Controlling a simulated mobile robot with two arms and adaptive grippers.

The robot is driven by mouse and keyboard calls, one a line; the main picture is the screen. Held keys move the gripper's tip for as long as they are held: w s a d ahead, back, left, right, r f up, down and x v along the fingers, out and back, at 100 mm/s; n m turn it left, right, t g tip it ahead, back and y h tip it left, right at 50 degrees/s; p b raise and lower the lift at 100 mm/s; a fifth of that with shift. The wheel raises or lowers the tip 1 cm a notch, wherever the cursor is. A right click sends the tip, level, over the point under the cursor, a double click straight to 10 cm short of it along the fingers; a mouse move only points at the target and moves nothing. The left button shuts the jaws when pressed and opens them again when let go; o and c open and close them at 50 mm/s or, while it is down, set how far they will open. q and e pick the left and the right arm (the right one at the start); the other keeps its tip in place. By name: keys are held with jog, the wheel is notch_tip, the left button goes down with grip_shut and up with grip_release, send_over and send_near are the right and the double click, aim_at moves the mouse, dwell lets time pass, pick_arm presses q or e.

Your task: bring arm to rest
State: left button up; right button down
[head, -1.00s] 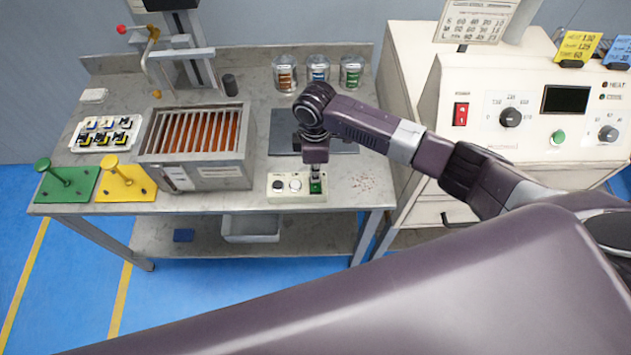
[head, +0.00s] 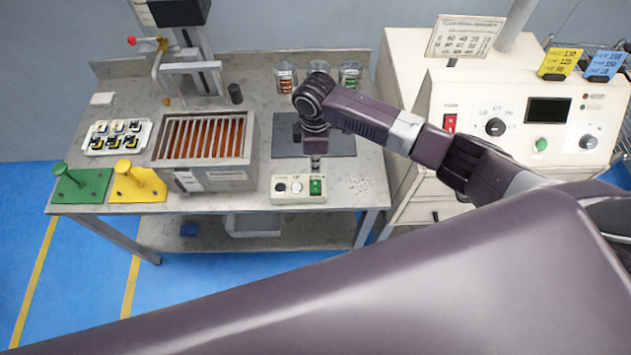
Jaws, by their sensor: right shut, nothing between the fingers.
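My right arm comes in from the right and reaches over the metal table. Its gripper (head: 315,163) points down and is shut and empty. It hangs above the small control box (head: 298,198), just behind and above the box's green switch (head: 316,187), with a gap between them. The box also has a dark knob and a pale knob. My left gripper is not in the picture.
A dark mat (head: 340,147) lies under the arm, with jars (head: 286,77) behind it. A slatted metal bin (head: 205,180), a white tray (head: 115,147) and green (head: 80,187) and yellow (head: 138,184) stands are left. A cream machine (head: 512,115) stands right.

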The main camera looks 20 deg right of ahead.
jog(key=shift+f, duration=0.1)
dwell(0.3)
jog(key=s+a+m+t+y, duration=0.1)
jog(key=s+a+m+y, duration=0.25)
jog(key=s+a, duration=0.7)
jog(key=s+d+r+m+t+h, duration=0.1)
jog(key=s+d+r+m+h, duration=0.15)
jog(key=s+d+m, duration=0.4)
jog(key=s+d+r+m+t+h, duration=0.1)
jog(key=s+d+r+m+t, duration=0.15)
jog(key=s+d, duration=0.6)
notch_tip(320, 180, down, 33)
jog(key=d+g+b, duration=0.1)
jog(key=g+b, duration=0.1)
jog(key=b, duration=0.5)
jog(key=s+d+f+g+b, duration=0.1)
jog(key=s+d+f+b, duration=0.2)
jog(key=s+f, duration=1.4)
notch_tip(320, 180, down, 4)
jog(key=shift+s+r+b, duration=0.1)
jog(key=shift+s+b, duration=0.1)
jog(key=shift+b, duration=0.8)
